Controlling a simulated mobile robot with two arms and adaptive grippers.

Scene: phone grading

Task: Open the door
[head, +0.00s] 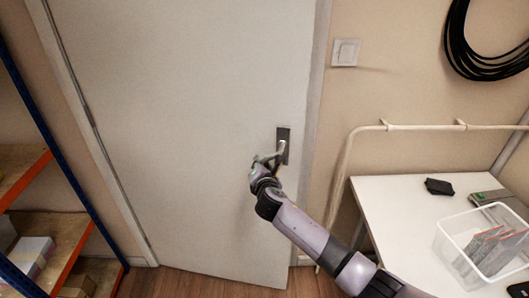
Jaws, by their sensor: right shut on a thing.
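The white door (190,110) fills the middle of the head view. Its lower right corner appears to stand out a little from the frame, so it looks slightly ajar. A dark handle plate with a lever (283,143) sits near its right edge. My right gripper (267,162) reaches up from the lower right and is shut on the lever, at its left part. The fingers partly hide the lever, so its exact tilt is hard to tell. My left gripper is not in view.
A shelf rack (60,158) with boxes stands at the left. At the right is a white table (393,198) with a clear bin (441,240) and a small black item (439,187). A light switch (345,52) and a coiled black cable (457,45) are on the wall.

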